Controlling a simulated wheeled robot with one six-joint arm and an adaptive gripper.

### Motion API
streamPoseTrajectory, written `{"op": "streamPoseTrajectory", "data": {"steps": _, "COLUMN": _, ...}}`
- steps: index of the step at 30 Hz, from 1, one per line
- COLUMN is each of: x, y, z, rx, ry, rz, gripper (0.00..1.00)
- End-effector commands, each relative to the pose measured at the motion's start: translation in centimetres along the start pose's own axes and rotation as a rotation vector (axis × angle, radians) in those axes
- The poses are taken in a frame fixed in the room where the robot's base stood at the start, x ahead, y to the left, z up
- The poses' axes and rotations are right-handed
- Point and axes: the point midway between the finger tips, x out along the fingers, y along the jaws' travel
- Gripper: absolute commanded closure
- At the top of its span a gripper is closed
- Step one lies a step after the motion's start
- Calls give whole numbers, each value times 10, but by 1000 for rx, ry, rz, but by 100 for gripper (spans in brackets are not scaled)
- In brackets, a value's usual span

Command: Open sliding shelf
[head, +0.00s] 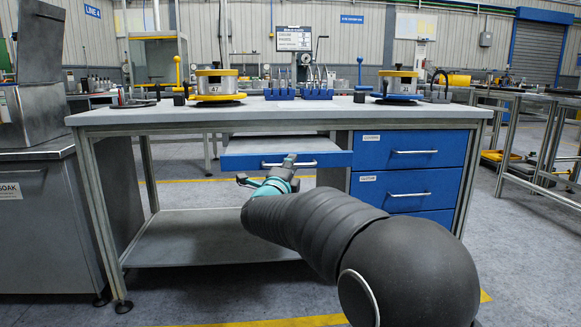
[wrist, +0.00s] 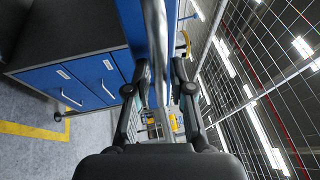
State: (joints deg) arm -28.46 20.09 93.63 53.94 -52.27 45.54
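The sliding shelf (head: 235,161) is a flat shelf with a blue front, under the workbench top and left of the blue drawers. Its silver bar handle (head: 305,164) runs along the front; my gripper hides part of it. My gripper (head: 283,173) is at the handle, reached from the front. In the wrist view the silver handle (wrist: 158,70) runs up between the two dark fingers of my gripper (wrist: 160,88). The fingers stand apart, one on each side, with gaps visible beside the bar. I cannot tell whether either finger touches it.
The workbench (head: 300,114) carries yellow fixtures and blue racks. Blue drawers (head: 408,150) with silver handles are right of the shelf. A lower grey shelf (head: 205,240) is beneath. A metal cabinet (head: 40,220) stands left. The floor in front is clear.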

Motion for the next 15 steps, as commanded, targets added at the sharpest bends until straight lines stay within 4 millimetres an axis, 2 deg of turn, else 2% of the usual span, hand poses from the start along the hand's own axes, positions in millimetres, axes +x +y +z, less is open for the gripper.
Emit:
{"op": "streamPoseTrajectory", "data": {"steps": 8, "x": -2, "y": 0, "z": 0, "rx": 0, "ry": 0, "rz": 0, "gripper": 77}}
{"op": "streamPoseTrajectory", "data": {"steps": 11, "x": -9, "y": 0, "z": 1, "rx": 0, "ry": -1, "rz": 1, "gripper": 77}}
{"op": "streamPoseTrajectory", "data": {"steps": 15, "x": -30, "y": -1, "z": 1, "rx": 0, "ry": -2, "rz": 0, "gripper": 77}}
